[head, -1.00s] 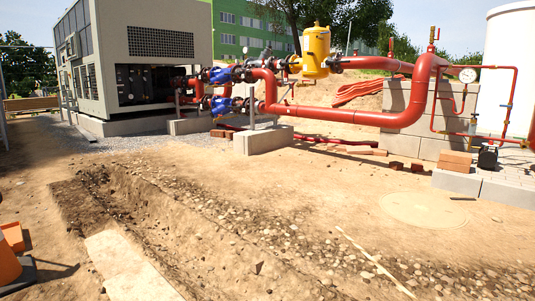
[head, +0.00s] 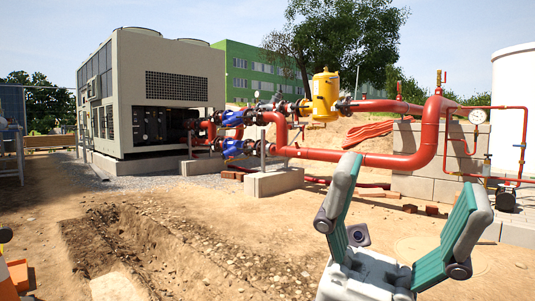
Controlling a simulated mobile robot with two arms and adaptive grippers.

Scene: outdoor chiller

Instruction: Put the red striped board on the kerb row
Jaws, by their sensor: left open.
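I cannot make out a red striped board in the head view. An orange-red piece (head: 18,273) at the lower left edge is partly cut off, and I cannot tell what it is. I cannot tell for certain which stones are the kerb row; a low grey block edge (head: 517,233) runs at the right edge. My left gripper (head: 413,185) is raised in the lower right, its two green-lined fingers spread wide with nothing between them. It hides part of the ground. My right gripper is out of view.
A dug trench (head: 135,240) crosses the dirt at lower left, with a pale slab (head: 117,287) by it. Red pipes (head: 350,157) with a yellow vessel (head: 324,96) stand behind on a concrete block (head: 275,182). An orange cone (head: 5,284) is at the left edge. Open dirt lies mid-ground.

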